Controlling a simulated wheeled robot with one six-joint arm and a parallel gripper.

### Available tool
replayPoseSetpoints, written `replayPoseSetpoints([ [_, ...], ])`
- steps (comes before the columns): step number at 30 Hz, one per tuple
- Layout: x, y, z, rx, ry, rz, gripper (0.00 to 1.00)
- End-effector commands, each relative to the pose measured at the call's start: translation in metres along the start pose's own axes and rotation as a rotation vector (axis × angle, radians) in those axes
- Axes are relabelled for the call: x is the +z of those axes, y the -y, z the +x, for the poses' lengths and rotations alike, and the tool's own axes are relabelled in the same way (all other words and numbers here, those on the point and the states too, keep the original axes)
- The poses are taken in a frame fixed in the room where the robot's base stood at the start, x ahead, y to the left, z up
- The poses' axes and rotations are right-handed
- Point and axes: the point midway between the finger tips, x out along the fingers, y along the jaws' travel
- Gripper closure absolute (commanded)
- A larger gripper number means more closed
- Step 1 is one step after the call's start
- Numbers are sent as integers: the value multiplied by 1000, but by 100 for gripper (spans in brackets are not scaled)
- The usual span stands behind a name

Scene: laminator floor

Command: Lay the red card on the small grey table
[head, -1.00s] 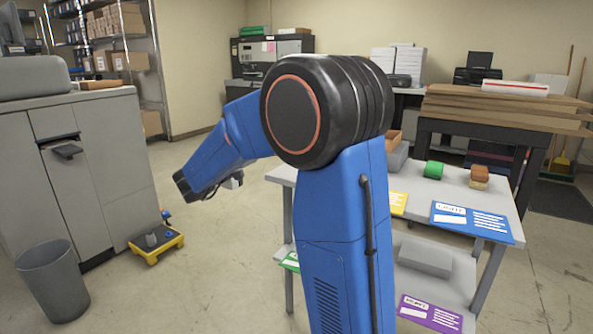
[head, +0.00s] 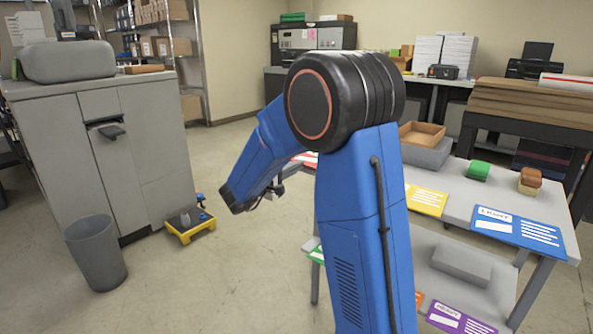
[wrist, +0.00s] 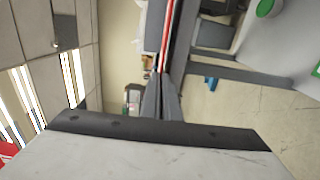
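The red card shows in the head view (head: 307,158) as a small red and white piece behind my upper arm. In the wrist view the red card (wrist: 169,32) is nearly edge-on, a thin strip reaching out from the fingertips. My gripper (wrist: 162,88) is shut on it; in the head view my gripper (head: 275,190) is small and partly hidden. A light grey table (head: 458,192) with a lower shelf stands right of my arm; its left part is hidden. The card is held in the air; its height over the table is unclear.
On the table lie a yellow card (head: 426,201), a blue card (head: 517,230), a green block (head: 478,171), a brown stack (head: 530,180) and a tray (head: 422,135). A grey cabinet (head: 150,135), a bin (head: 95,255) and a yellow trolley (head: 190,226) stand left. Floor between is clear.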

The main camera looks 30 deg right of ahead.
Motion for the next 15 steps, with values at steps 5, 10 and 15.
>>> replayPoseSetpoints([
  [5,0,11,0,0,0,1,100],
  [10,0,11,0,0,0,1,100],
  [15,0,13,0,0,0,1,88],
])
